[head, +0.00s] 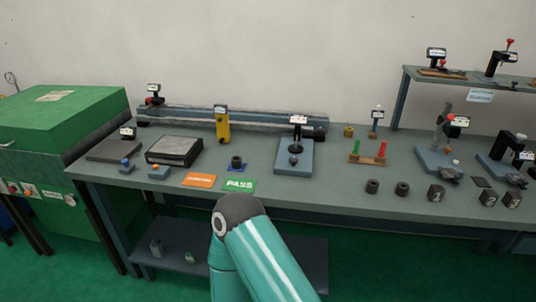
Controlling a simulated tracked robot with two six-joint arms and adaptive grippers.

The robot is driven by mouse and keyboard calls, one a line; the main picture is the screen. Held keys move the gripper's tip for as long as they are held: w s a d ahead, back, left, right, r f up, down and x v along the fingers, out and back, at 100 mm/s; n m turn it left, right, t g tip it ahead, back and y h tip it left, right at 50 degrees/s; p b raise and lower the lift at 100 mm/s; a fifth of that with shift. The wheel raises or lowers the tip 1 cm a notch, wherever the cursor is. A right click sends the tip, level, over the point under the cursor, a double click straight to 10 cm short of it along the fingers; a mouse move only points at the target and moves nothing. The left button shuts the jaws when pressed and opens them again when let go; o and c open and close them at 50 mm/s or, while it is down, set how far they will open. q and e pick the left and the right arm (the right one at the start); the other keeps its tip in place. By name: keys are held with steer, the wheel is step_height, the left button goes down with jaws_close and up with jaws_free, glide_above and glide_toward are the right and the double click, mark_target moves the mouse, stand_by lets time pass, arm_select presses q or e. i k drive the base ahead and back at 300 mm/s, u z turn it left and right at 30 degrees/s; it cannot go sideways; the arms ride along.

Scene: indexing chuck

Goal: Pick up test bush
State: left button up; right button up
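Several dark ring-like pieces could be the test bush, and I cannot tell which one it is. One dark bush (237,162) stands on the grey bench, just behind the green PASS card. Two more dark bushes, a left one (372,187) and a right one (401,189), stand side by side near the bench's front edge, right of centre. Neither gripper is in view.
A green cabinet (62,120) stands left. A raised shelf (470,78) is back right.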

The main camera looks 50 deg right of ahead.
mark_target(237, 162)
steer(key=z, duration=0.35)
steer(key=i, duration=0.95)
steer(key=z, duration=0.55)
steer(key=k, duration=0.85)
steer(key=z, duration=0.25)
steer(key=i, duration=0.85)
steer(key=u, duration=0.05)
